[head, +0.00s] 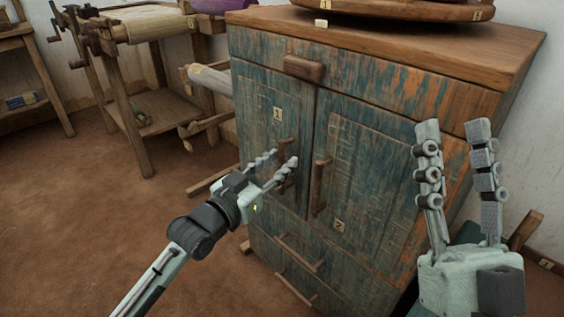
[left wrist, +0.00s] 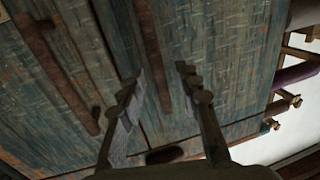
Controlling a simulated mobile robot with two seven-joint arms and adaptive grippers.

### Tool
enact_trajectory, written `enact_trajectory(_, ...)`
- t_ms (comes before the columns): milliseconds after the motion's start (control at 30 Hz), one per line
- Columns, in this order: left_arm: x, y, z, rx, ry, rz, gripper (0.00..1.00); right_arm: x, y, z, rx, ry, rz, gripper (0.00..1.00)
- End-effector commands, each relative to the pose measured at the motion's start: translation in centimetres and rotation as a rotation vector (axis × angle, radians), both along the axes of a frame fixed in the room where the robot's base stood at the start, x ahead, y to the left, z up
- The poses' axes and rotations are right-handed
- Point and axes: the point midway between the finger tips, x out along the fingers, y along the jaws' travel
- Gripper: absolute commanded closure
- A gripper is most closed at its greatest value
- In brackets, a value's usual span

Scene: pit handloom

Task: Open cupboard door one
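Cupboard door one (head: 262,130) is the left door of a worn blue-green cupboard, with a "1" label, and looks shut. Its upright wooden handle (head: 286,178) is partly hidden by my left gripper (head: 283,160). In the left wrist view the handle (left wrist: 152,50) lies between the two spread fingers of my left gripper (left wrist: 162,78). The fingers are open; I cannot tell whether they touch the handle. My right gripper (head: 453,128) is open and empty, raised in front of the cupboard's right side.
Door two (head: 368,170) with its own handle (head: 319,187) is close on the right. A drawer pull (head: 303,68) is above and two bars (head: 300,252) are below. A wooden loom frame (head: 130,90) stands at left. The brown floor (head: 90,230) at left is clear.

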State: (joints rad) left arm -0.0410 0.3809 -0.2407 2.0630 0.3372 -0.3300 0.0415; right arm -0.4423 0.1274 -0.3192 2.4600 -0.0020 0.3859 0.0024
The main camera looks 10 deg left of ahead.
Motion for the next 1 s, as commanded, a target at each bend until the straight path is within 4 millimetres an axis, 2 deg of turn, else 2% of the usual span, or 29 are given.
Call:
enact_trajectory(133, 1.03, -0.42, -0.01, 0.000, 0.000, 0.000, 0.67, -0.22, -0.15, 0.15, 0.006, -0.021, -0.002, 0.60)
enact_trajectory(400, 1.17, -0.49, -0.02, 0.002, 0.001, 0.000, 0.67, -0.28, -0.18, 0.24, 0.007, -0.027, -0.003, 0.60)
enact_trajectory(700, 1.16, -0.47, -0.03, 0.002, 0.001, 0.000, 1.00, -0.25, -0.18, 0.21, 0.007, -0.026, -0.003, 0.60)
enact_trajectory(1000, 1.15, -0.47, -0.04, 0.002, 0.001, 0.000, 1.00, -0.23, -0.17, 0.19, 0.006, -0.024, -0.003, 0.60)
